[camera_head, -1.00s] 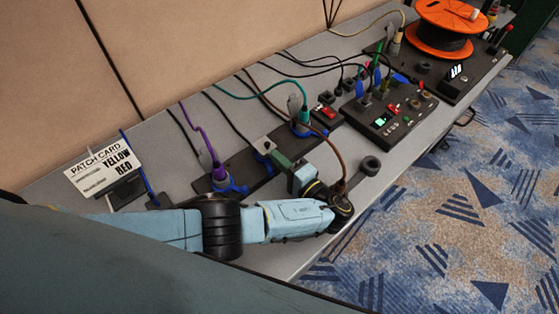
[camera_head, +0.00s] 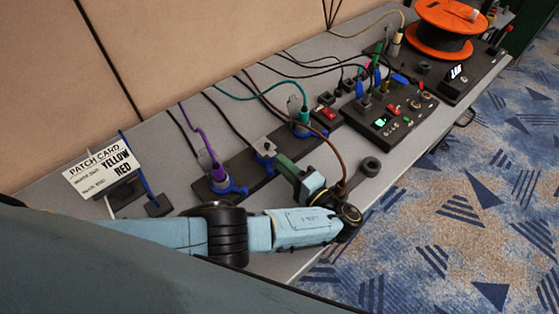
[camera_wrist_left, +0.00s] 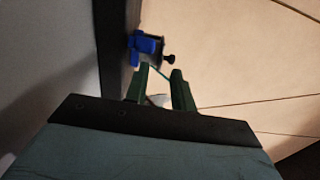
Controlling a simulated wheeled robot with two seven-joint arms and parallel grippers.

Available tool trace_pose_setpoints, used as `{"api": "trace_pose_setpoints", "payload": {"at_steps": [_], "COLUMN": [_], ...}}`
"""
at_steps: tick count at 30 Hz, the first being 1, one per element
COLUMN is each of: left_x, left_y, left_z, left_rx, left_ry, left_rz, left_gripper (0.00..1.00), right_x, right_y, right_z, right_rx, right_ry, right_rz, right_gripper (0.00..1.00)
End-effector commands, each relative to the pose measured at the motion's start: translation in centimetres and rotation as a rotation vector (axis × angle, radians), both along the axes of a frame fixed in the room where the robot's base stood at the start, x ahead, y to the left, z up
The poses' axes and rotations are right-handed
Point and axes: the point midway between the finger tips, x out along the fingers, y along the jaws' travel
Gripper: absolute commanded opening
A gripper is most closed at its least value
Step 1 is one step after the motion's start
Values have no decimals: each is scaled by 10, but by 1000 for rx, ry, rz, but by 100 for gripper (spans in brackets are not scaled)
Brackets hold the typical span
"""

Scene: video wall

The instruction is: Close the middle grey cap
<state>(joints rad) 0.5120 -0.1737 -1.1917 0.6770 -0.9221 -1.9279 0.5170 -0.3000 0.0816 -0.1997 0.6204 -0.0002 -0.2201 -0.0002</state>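The middle grey cap (camera_head: 264,146) is at the middle socket of the dark strip, with blue parts around its foot. It looks lower and more tilted than its neighbours; whether it is fully shut is too small to tell. My left gripper (camera_head: 283,165) is just to its right and front, seemingly apart from it. In the left wrist view its green fingers (camera_wrist_left: 160,72) are apart with nothing clearly held, and a blue part (camera_wrist_left: 147,44) shows beyond them. My right gripper is out of view.
The left grey cap (camera_head: 205,158) stands by a purple plug; the right grey cap (camera_head: 293,104) stands upright by a blue part. A brown cable (camera_head: 335,155) hangs close to my left wrist. A patch card (camera_head: 100,168), switch box (camera_head: 390,118) and orange reel (camera_head: 445,25) stand on the grey table.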

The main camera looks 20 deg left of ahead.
Motion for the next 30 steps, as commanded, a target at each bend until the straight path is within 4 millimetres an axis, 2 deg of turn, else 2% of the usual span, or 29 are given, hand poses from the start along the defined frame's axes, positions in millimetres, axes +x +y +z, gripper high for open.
{"api": "trace_pose_setpoints", "payload": {"at_steps": [3, 10, 27, 30], "left_x": [-12, -24, -25, -25], "left_y": [-20, -40, -42, -42], "left_z": [-2, -2, -1, 4], "left_rx": [-1, 1, 1, 1], "left_ry": [2, 1, 1, 1], "left_rz": [-1, 0, 0, 0], "left_gripper": [25, 25, 25, 25], "right_x": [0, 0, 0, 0], "right_y": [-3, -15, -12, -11], "right_z": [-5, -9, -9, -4], "right_rx": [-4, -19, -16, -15], "right_ry": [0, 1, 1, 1], "right_rz": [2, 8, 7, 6], "right_gripper": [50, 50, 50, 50]}}
